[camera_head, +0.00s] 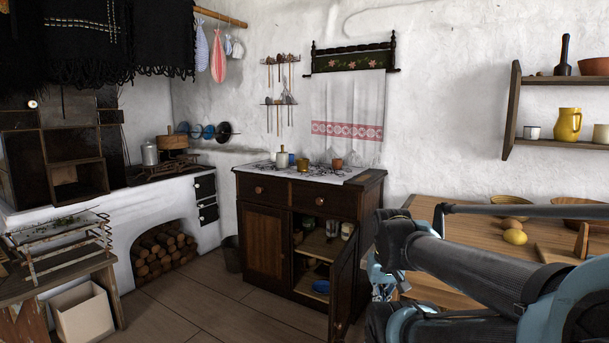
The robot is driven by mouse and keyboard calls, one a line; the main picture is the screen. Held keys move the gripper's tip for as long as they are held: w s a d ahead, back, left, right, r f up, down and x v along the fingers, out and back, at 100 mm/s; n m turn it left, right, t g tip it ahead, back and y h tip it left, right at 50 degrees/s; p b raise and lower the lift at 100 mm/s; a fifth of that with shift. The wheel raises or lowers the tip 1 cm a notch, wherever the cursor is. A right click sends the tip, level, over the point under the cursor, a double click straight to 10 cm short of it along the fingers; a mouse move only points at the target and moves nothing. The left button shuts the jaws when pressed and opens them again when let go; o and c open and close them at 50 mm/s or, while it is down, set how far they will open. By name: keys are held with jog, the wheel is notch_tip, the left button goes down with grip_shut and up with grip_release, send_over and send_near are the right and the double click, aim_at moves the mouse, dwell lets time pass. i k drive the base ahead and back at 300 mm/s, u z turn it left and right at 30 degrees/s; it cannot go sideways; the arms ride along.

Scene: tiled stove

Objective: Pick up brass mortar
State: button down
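A small brass-coloured vessel (303,165), which looks like the brass mortar, stands upright on the patterned cloth on top of the dark wooden cabinet (264,241). It is small in the picture, so its details are hard to make out. A pale vessel with a handle (282,158) stands to its left and a reddish-brown cup (336,164) to its right. My dark arm with light blue joints fills the lower right. I cannot make out gripper fingers, and nothing of mine touches the brass vessel.
The cabinet's right door (343,284) hangs open toward me beside my arm. A wooden table (450,212) at right holds bowls, a lemon (515,237) and a board. The wall shelf (548,81) holds a yellow jug (568,125). Floor before the cabinet (205,305) is clear.

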aim_at(303, 164)
jog(key=u, duration=0.2)
jog(key=k, duration=0.5)
jog(key=u, duration=0.6)
jog(key=k, duration=0.8)
jog(key=u, duration=0.7)
jog(key=i, duration=3.1)
jog(key=z, duration=0.55)
jog(key=i, duration=1)
jog(key=z, duration=1.25)
jog(key=i, duration=0.8)
jog(key=z, duration=0.55)
